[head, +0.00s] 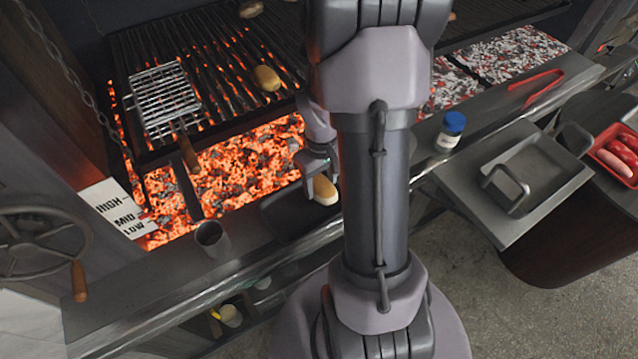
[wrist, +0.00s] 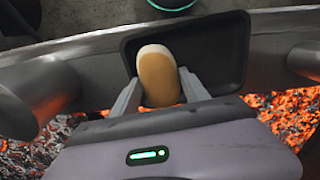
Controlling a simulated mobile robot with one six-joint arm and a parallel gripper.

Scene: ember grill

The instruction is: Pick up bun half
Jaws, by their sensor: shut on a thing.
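The bun half (head: 325,190) is an oblong, light golden piece. It sits at the dark tray (head: 283,213) on the front ledge of the grill. In the wrist view the bun half (wrist: 158,76) lies between my gripper's two fingers, over the same black tray (wrist: 228,50). My gripper (head: 318,172) is shut on the bun half, and it also shows in the wrist view (wrist: 158,92). I cannot tell whether the bun touches the tray. My arm hides part of the scene to the right of the gripper.
Glowing coals (head: 240,165) lie behind the ledge, under a grate (head: 215,50) with another bun-like piece (head: 266,78) and a wire basket (head: 163,98). A metal cup (head: 212,238) stands left of the tray. A blue-capped jar (head: 451,130) and a metal tray (head: 540,168) are right.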

